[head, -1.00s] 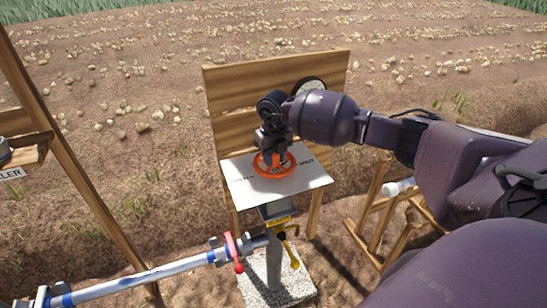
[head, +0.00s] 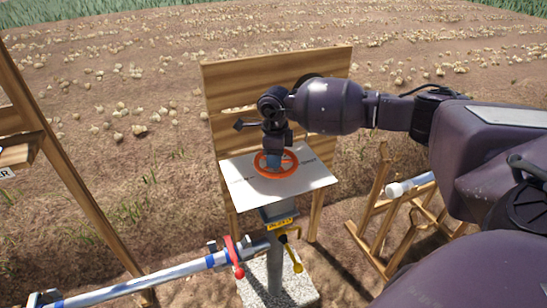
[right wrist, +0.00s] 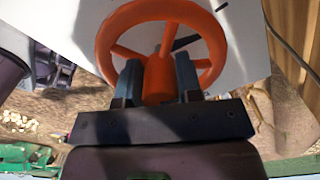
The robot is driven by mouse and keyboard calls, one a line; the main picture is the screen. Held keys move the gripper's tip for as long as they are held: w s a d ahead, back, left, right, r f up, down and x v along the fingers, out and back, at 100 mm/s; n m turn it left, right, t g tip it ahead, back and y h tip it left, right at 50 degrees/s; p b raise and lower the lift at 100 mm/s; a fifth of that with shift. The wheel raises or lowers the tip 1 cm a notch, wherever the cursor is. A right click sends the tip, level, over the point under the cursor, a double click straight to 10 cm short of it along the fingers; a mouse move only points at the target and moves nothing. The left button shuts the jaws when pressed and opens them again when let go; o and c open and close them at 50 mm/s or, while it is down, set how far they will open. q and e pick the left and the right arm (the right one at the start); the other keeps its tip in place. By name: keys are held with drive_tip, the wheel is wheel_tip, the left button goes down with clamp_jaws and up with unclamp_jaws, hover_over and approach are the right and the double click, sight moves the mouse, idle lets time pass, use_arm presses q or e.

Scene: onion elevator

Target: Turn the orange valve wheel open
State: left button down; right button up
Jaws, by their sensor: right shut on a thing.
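The orange valve wheel (head: 291,166) lies flat above a white plate with dark lettering (head: 305,187), in front of a wooden board. In the head view my right gripper (head: 273,163) points down onto the wheel from above and hides part of its hub. In the right wrist view the wheel (right wrist: 213,42) shows its rim, spokes and centre hub (right wrist: 158,78). The two fingers of my right gripper (right wrist: 157,85) stand on either side of the hub and are shut on it. My left gripper is in neither view.
A wooden backboard (head: 230,82) stands close behind the wheel. Below are a grey post with a yellow handle (head: 291,254) and a pipe with a red lever (head: 233,257). A wooden stand (head: 375,215) is at the right, a wooden frame (head: 75,170) at the left.

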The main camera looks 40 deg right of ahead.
drive_tip(key=n+b, duration=0.1)
drive_tip(key=n, duration=0.2)
drive_tip(key=shift+s+f+n, duration=0.1)
drive_tip(key=shift+f+n, duration=0.05)
drive_tip(key=shift+n, duration=0.25)
drive_tip(key=n+b, duration=0.1)
drive_tip(key=n, duration=0.2)
drive_tip(key=shift+n, duration=0.3)
drive_tip(key=n+b, duration=0.1)
drive_tip(key=n, duration=0.1)
drive_tip(key=shift+s+n, duration=0.1)
drive_tip(key=shift+n, duration=0.3)
drive_tip(key=n+b, duration=0.1)
drive_tip(key=n, duration=0.2)
drive_tip(key=shift+n, duration=0.3)
drive_tip(key=n+b, duration=0.1)
drive_tip(key=n, duration=0.2)
drive_tip(key=n+b, duration=0.1)
drive_tip(key=n, duration=0.2)
drive_tip(key=shift+s, duration=0.1)
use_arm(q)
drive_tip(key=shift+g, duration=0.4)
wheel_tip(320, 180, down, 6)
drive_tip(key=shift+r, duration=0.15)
use_arm(e)
drive_tip(key=shift+n, duration=0.4)
use_arm(q)
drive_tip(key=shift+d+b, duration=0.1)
drive_tip(key=shift+b, duration=0.2)
